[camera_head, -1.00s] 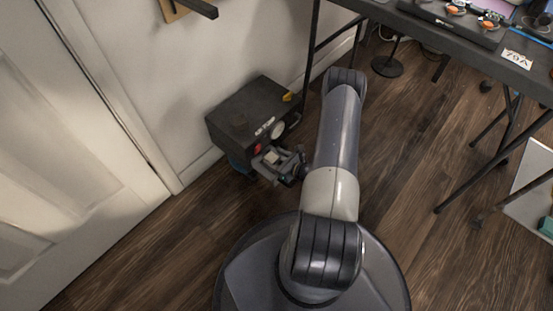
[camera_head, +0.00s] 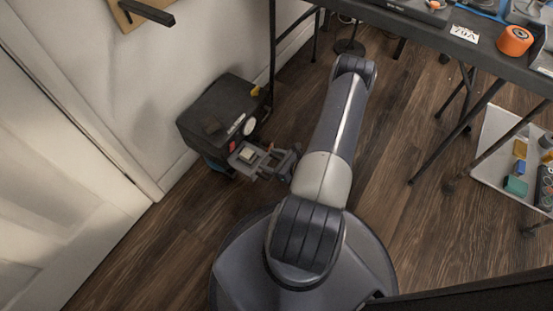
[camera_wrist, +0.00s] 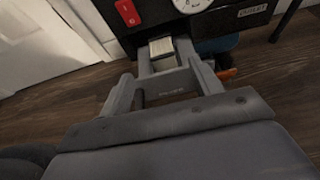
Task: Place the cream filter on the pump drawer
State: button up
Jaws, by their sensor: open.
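The black box-shaped pump (camera_head: 222,108) stands low by the wall, with a white dial and a red label on its front; that front also shows in the wrist view (camera_wrist: 158,12). The cream filter (camera_head: 247,154) is a small block in front of the pump's lower front. In the wrist view the filter (camera_wrist: 161,46) has a pale top and a darker near side. My gripper (camera_head: 254,160) is open, with its fingers on either side of the filter. I cannot tell whether they touch it. The drawer surface under the filter is hidden or too dark to make out.
A black table (camera_head: 425,32) stands at upper right, its thin legs reaching the floor. A pale low tray (camera_head: 495,135) with several small items is at right. A door (camera_head: 60,220) and the wall are close on the left. Wood floor (camera_head: 390,200) lies open at right.

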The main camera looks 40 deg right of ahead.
jog(key=shift+v, duration=1.2)
jog(key=shift+c, duration=0.4)
